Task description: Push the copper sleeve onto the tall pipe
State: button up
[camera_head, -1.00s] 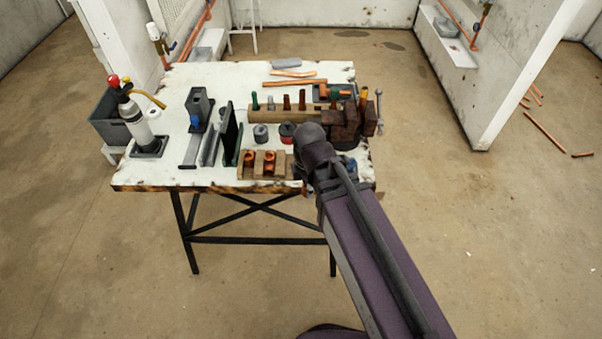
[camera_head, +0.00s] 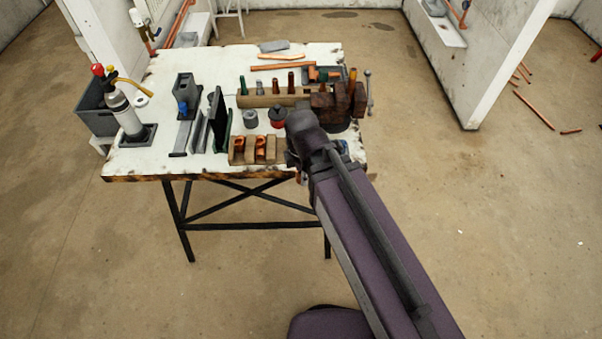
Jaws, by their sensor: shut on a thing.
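My gripper (camera_head: 293,159) shows only as a small dark part at the front right of the bench, below my dark wrist. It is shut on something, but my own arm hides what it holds. An upright orange pipe (camera_head: 352,77) stands at the brown-jawed vise (camera_head: 323,103) at the bench's right, and I take it to be the tall pipe. The pipe is beyond and to the right of my wrist, apart from the visible gripper part. I cannot make out a separate copper sleeve.
A wooden block (camera_head: 237,152) holding copper fittings lies left of my gripper. A wooden rack (camera_head: 262,100) with several upright pieces stands behind. A torch bottle (camera_head: 122,112) and a dark upright plate (camera_head: 217,118) stand further left. The bench's front left top (camera_head: 150,162) is clear.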

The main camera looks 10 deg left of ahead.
jog(key=w+d+r+p, duration=0.2)
jog(key=w+r+p, duration=0.9)
jog(key=w, duration=0.4)
notch_tip(320, 180, up, 11)
jog(key=p, duration=1.1)
send_over(355, 69)
jog(key=shift+a+f, duration=0.1)
jog(key=shift+f, duration=0.05)
jog(key=shift+f+b, duration=0.25)
jog(key=shift+b, duration=0.2)
jog(key=shift+s+f+b, duration=0.1)
jog(key=shift+f+b, duration=2.05)
jog(key=shift+f, duration=0.1)
jog(key=shift+f+b, duration=0.25)
jog(key=shift+b, duration=0.1)
jog(key=shift+f, duration=0.1)
